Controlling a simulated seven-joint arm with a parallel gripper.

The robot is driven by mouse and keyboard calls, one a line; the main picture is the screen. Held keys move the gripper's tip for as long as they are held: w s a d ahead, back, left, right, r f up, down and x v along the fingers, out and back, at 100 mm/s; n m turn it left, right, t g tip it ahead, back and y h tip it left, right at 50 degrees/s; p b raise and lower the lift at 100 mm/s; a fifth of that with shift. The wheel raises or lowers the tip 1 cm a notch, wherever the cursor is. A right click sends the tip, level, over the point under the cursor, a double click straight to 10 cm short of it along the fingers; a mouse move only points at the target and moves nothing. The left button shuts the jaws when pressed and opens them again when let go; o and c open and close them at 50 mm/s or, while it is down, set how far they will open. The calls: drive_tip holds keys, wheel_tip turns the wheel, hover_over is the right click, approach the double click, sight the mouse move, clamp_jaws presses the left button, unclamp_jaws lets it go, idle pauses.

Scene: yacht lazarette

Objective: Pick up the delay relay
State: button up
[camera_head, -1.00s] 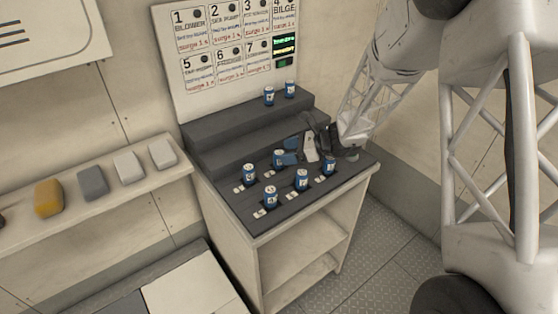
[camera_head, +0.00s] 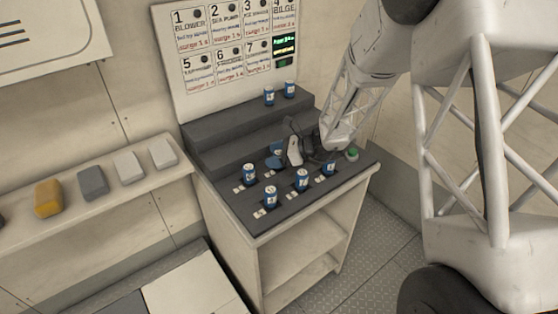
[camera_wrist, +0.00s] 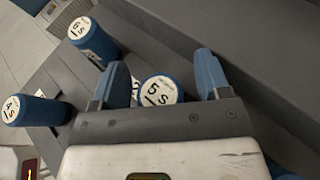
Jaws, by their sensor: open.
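The delay relays are blue cylinders with white printed tops. Several stand on the lower deck of the stepped grey bench, among them a front one (camera_head: 270,196), a left one (camera_head: 249,174) and a right one (camera_head: 302,180). Two more stand on the upper step (camera_head: 269,97). My gripper (camera_wrist: 161,76) is open, with one blue finger on each side of a relay (camera_wrist: 158,92) in the wrist view. That relay's lower part is hidden by my gripper. I cannot tell whether the fingers touch it.
A panel of numbered cards (camera_head: 225,55) stands behind the bench (camera_head: 235,212), with a small lit display (camera_head: 285,44). A green button (camera_head: 351,154) sits at the bench's right end. A left shelf (camera_head: 105,185) holds several blocks. A step wall rises close behind my gripper.

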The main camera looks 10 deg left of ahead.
sight(275, 153)
drive_tip(key=shift+c, duration=0.3)
drive_tip(key=c, duration=1)
drive_tip(key=shift+r, duration=0.2)
drive_tip(key=shift+r, duration=0.85)
drive_tip(key=shift+s+d+r, duration=0.15)
drive_tip(key=shift+s+r, duration=0.15)
drive_tip(key=shift+r, duration=0.5)
drive_tip(key=s+d, duration=0.2)
drive_tip(key=s, duration=0.2)
drive_tip(key=s+d+r, duration=0.1)
drive_tip(key=s+d, duration=0.1)
drive_tip(key=s, duration=0.3)
drive_tip(key=s+d, duration=0.2)
drive_tip(key=s, duration=0.3)
drive_tip(key=shift+d+r, duration=0.1)
drive_tip(key=shift+r, duration=0.05)
